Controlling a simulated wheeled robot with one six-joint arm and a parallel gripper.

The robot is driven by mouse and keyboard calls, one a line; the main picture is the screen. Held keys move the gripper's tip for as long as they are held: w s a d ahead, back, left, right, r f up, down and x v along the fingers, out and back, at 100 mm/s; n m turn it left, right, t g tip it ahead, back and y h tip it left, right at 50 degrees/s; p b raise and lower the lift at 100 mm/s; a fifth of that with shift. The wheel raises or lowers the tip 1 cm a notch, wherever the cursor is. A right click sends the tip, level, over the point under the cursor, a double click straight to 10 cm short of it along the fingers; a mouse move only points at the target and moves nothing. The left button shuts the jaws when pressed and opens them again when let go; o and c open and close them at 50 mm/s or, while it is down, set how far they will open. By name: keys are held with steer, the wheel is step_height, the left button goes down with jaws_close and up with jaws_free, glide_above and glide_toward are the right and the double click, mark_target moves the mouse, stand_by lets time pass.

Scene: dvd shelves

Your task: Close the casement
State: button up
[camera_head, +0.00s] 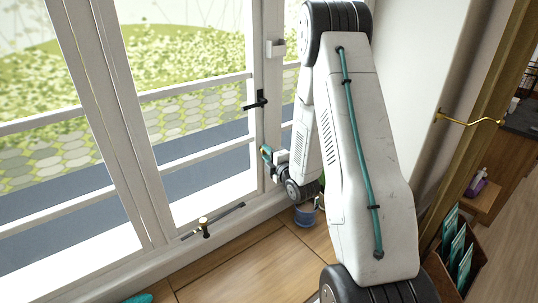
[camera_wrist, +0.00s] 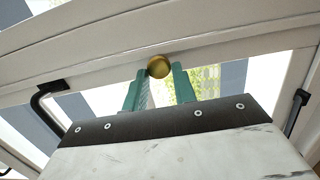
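The casement (camera_head: 254,130) is a white-framed glazed window on the left of the head view; its frame also crosses the wrist view (camera_wrist: 210,38). I cannot tell whether a narrow gap stands between it and the fixed frame. A dark handle (camera_head: 256,101) is on its right stile. My gripper (camera_head: 266,154) is at the lower part of that stile. In the wrist view its two teal fingers (camera_wrist: 158,78) stand on either side of a round brass knob (camera_wrist: 158,67) on the frame and look snug against it. My arm hides the area to the right.
A blue pot (camera_head: 305,214) stands on the wooden surface beneath my wrist. A brass hook (camera_head: 468,119) sticks out at right, above a box of teal cases (camera_head: 459,252) and a purple bottle (camera_head: 477,183).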

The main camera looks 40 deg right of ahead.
steer(key=o, duration=0.4)
steer(key=shift+a, duration=0.15)
steer(key=shift+c, duration=0.2)
steer(key=s+a, duration=0.1)
steer(key=s, duration=0.7)
steer(key=shift+w, duration=0.1)
